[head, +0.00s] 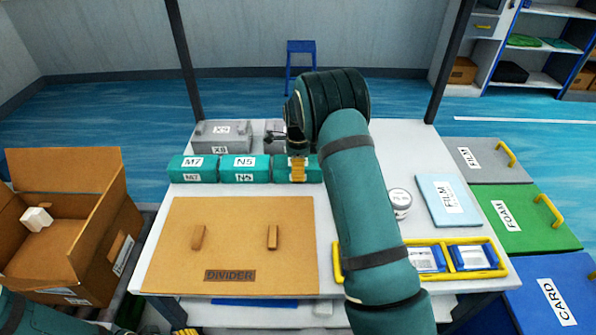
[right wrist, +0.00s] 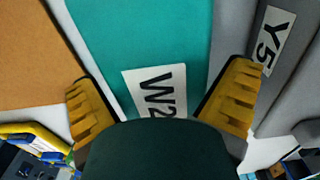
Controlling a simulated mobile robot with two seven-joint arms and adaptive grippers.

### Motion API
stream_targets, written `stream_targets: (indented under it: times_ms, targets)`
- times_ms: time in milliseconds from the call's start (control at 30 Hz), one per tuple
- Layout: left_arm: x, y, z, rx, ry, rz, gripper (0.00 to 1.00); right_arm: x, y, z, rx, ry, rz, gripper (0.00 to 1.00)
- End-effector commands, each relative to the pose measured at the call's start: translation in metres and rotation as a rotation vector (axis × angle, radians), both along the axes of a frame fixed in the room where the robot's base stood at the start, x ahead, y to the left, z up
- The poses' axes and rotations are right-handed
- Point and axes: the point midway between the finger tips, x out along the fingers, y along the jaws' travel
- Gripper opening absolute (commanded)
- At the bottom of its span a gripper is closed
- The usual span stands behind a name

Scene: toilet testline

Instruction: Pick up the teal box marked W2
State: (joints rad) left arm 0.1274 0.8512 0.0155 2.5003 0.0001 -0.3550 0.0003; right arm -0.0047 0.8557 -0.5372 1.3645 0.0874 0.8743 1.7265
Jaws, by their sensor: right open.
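The teal box marked W2 (head: 314,172) is the rightmost of a row of teal boxes on the white table. My right gripper (head: 298,168) is over it in the head view and hides much of it, including its label. In the right wrist view the W2 box (right wrist: 145,40) and its label show between the two yellow fingers of my right gripper (right wrist: 160,103). The fingers are spread wide, one on each side of the box, and whether they touch it cannot be told. My left arm shows only in the lower left corner, and its gripper's state is unclear.
Teal boxes M7 (head: 193,170) and N5 (head: 244,170) stand left of W2. Grey boxes (head: 222,135) stand behind. A grey Y5 box (right wrist: 285,50) is close beside the right finger. A divider board (head: 230,240) lies in front. An open carton (head: 70,225) stands left.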

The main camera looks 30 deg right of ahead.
Motion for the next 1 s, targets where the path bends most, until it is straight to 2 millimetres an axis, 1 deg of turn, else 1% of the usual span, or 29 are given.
stream_targets:
  times_ms: [133,167,200,267,300,333,433,800,867,967,1000]
  targets:
    - [0.000,0.000,0.001,0.000,0.000,0.000,0.47,0.000,0.000,0.001,0.000,0.000,0.000,1.00]
    - [0.000,0.000,0.001,0.000,0.000,0.000,0.47,0.000,0.000,0.001,0.000,0.000,0.000,0.96]
    - [0.000,0.000,0.001,0.000,0.000,0.000,0.47,0.000,0.000,0.001,0.000,0.000,0.000,0.82]
    - [0.000,0.000,0.001,0.000,0.000,0.000,0.47,0.000,0.000,0.001,0.000,0.000,0.000,0.61]
    - [0.000,0.000,0.001,0.000,0.000,0.000,0.47,0.000,0.000,0.001,0.000,0.000,0.000,0.47]
    - [0.000,0.000,0.001,0.000,0.000,0.000,0.47,0.000,0.000,0.001,0.000,0.000,0.000,0.38]
    - [0.000,0.000,0.001,0.000,0.000,0.000,0.47,0.000,0.000,0.001,0.000,0.000,0.000,0.33]
    - [0.000,0.000,0.001,0.000,0.000,0.000,0.47,0.000,0.000,0.003,0.000,-0.001,0.000,0.33]
    - [0.000,0.000,0.002,0.000,0.000,0.000,0.47,0.001,0.000,0.008,0.000,-0.002,0.001,0.33]
    - [-0.001,0.000,0.006,0.000,0.002,-0.001,0.47,0.001,0.000,0.022,-0.001,-0.003,0.001,0.33]
    - [-0.001,0.000,0.008,0.000,0.003,0.000,0.47,0.001,0.000,0.030,-0.001,-0.005,0.000,0.33]
